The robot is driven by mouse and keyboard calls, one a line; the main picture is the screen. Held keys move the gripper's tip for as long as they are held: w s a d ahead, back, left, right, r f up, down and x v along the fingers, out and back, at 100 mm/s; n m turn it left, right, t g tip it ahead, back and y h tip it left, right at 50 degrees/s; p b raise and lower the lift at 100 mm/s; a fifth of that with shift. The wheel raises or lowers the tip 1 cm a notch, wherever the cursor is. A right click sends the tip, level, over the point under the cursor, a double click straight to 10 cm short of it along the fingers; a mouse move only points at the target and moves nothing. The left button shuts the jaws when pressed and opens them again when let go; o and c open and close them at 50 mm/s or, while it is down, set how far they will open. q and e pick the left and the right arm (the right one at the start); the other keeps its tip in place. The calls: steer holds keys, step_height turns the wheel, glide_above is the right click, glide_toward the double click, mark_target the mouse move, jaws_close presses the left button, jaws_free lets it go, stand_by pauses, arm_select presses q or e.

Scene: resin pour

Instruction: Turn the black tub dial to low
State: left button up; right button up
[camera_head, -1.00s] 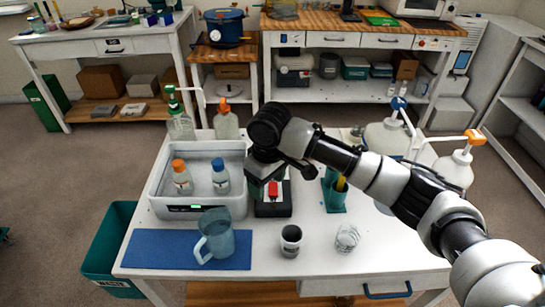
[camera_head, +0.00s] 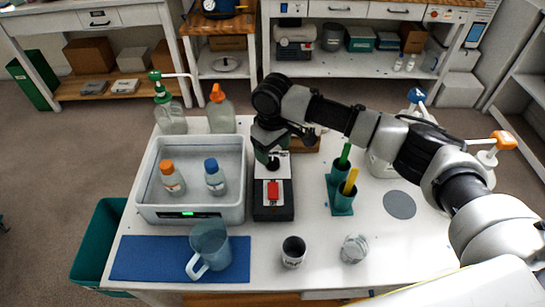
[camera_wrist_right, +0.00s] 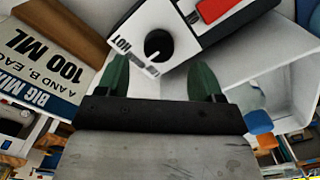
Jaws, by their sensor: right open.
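The black dial (camera_wrist_right: 158,45) is a round knob on the white face of a small control box (camera_head: 272,205) right of the tub. Its small white mark points down-left in the right wrist view; an upside-down HOT label is beside it, and another label below is too blurred to read. My right gripper (camera_wrist_right: 160,80) is open, its green fingers apart on the dial's near side, with nothing seen between them. In the head view the right gripper (camera_head: 268,155) hangs over the box's far end. My left gripper is not in view.
A red switch (camera_head: 273,191) is on the same box. The grey tub (camera_head: 147,210) holds two capped bottles. A teal holder (camera_head: 342,208) with sticks stands to the right. A jug (camera_head: 210,246), dark cup (camera_head: 293,252) and clear cup (camera_head: 354,249) stand in front.

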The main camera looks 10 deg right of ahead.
mark_target(273, 160)
step_height(273, 160, down, 4)
steer(key=shift+w, duration=0.15)
steer(key=shift+f, duration=0.35)
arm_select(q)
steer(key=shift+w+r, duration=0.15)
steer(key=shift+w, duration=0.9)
arm_select(e)
steer(key=shift+c, duration=0.2)
